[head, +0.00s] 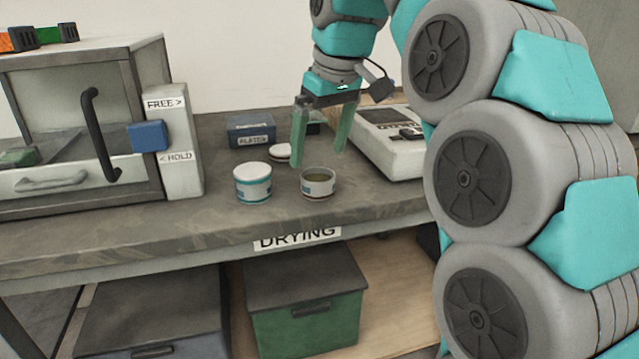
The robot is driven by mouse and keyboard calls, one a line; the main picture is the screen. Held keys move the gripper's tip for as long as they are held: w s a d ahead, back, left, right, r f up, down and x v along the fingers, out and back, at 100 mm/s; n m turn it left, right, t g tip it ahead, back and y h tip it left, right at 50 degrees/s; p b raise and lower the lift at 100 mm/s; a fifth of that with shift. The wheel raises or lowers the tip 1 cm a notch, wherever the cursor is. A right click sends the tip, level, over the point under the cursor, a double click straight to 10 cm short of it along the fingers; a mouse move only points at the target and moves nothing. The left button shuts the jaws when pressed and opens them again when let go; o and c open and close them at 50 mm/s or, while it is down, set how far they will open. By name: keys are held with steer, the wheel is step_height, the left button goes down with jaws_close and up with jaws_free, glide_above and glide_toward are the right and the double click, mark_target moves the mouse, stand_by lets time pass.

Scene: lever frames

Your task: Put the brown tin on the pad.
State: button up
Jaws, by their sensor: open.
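An open tin (318,184) with brownish contents, a pale wall and a coloured band stands upright on the bench; it looks like the brown tin. My gripper (317,154) points down with its two green fingers spread. It appears empty, with its fingertips above or just behind the open tin; the exact depth is hard to tell. No surface is clearly marked as the pad. A flat white device (388,158) with a dark label lies to the right, partly hidden by my gripper and arm.
A white-topped tin (252,183) with a teal band stands left of the open tin. Behind are a small white disc (281,151) and a blue labelled box (250,131). A glass-fronted cabinet (80,125) with a black handle fills the left. The front bench strip is clear.

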mark_target(316, 180)
steer(key=shift+d+x, duration=0.2)
steer(key=shift+x, duration=1.45)
steer(key=shift+d+x, duration=0.15)
steer(key=shift+x, duration=1.5)
steer(key=c, duration=1.5)
steer(key=shift+c, duration=0.2)
steer(key=shift+r, duration=0.1)
